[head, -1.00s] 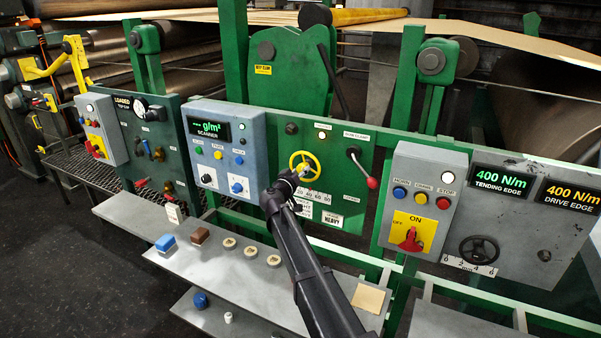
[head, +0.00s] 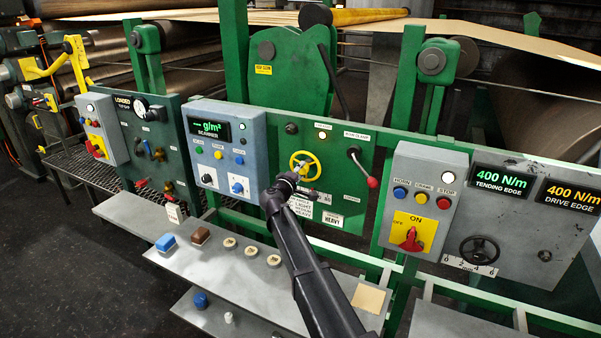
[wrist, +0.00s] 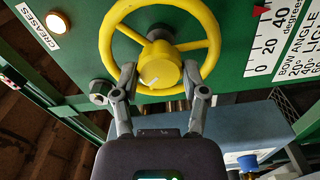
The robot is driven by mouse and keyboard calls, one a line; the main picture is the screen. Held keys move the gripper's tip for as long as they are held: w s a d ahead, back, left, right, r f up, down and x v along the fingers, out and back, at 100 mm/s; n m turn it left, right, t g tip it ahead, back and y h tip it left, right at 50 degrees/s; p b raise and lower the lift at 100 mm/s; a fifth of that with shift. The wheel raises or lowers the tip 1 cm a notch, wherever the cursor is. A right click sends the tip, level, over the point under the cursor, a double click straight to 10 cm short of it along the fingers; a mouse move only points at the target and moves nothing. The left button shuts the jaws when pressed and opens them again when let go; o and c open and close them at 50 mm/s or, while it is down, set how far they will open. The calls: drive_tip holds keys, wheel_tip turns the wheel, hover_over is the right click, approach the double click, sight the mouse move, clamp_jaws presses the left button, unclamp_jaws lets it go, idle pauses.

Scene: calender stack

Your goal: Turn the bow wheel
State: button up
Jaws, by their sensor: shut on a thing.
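The bow wheel (head: 304,164) is a yellow spoked handwheel on the green panel. In the wrist view, the wheel (wrist: 158,62) fills the upper middle, with its round hub towards me. My gripper (wrist: 161,82) has one grey finger on each side of the hub and is shut on the wheel. The exact contact at the fingertips is hard to make out. In the head view, my gripper (head: 290,182) is at the wheel's lower left, and its fingers are small there. A degree scale (wrist: 270,40) is right of the wheel, with a red pointer near 40.
A lit lamp labelled CREASES (wrist: 57,22) is left of the wheel. A red-knobbed lever (head: 363,168) stands to its right. The blue scanner box (head: 222,150) is on the left. A grey shelf (head: 225,270) with several small items lies below.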

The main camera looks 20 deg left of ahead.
drive_tip(key=n, duration=0.4)
drive_tip(key=shift+w+n, duration=0.15)
drive_tip(key=shift+n, duration=0.15)
drive_tip(key=n, duration=0.4)
drive_tip(key=shift+n, duration=0.3)
drive_tip(key=n, duration=0.4)
drive_tip(key=shift+n, duration=0.3)
drive_tip(key=n, duration=1.3)
drive_tip(key=shift+n, duration=0.3)
drive_tip(key=n, duration=0.4)
drive_tip(key=shift+n, duration=1.9)
